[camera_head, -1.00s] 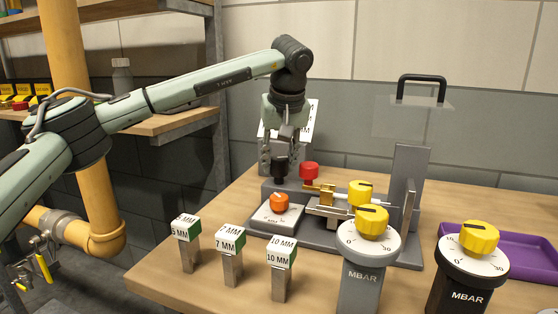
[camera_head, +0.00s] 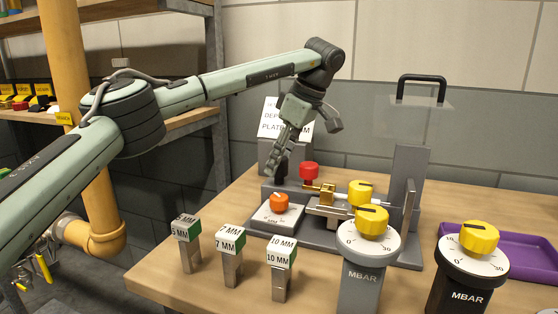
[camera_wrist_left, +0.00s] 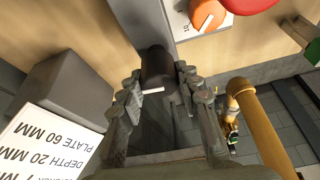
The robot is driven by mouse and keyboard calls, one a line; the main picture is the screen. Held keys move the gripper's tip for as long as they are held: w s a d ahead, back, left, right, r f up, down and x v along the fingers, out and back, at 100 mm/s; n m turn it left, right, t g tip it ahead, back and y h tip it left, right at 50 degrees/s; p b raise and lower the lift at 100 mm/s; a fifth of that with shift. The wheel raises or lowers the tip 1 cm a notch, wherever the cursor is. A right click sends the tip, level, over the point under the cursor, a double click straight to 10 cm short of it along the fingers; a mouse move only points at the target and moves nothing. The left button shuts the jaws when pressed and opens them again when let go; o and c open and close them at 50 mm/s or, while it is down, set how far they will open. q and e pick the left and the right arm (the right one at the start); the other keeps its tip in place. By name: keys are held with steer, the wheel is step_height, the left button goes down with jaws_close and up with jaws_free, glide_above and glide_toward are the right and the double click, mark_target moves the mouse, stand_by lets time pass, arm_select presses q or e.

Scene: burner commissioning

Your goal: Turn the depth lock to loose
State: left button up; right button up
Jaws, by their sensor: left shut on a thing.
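A dark, round-topped handle (camera_head: 281,172) stands at the back left of the grey burner fixture (camera_head: 320,235). It also shows in the left wrist view (camera_wrist_left: 157,68). No label on it is readable. My left gripper (camera_head: 279,170) is shut on this handle, with a finger on either side, its wrist leaning up to the right. The gripper also shows in the left wrist view (camera_wrist_left: 158,82). An orange knob (camera_head: 279,202) on a white dial plate and a red knob (camera_head: 309,170) stand beside it. My right gripper is not in view.
A white sign (camera_head: 285,120) reading depth and plate figures stands behind the gripper. Several labelled gauge blocks (camera_head: 230,240) stand in front. Yellow knobs (camera_head: 371,221) on MBAR dials and a purple tray (camera_head: 520,255) are to the right. A clear black-handled shield (camera_head: 412,115) is behind.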

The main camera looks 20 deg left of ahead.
arm_select(q)
steer(key=shift+n+g, duration=0.3)
steer(key=shift+n, duration=0.3)
steer(key=o, duration=1.2)
steer(key=shift+c, duration=0.2)
steer(key=v, duration=1.2)
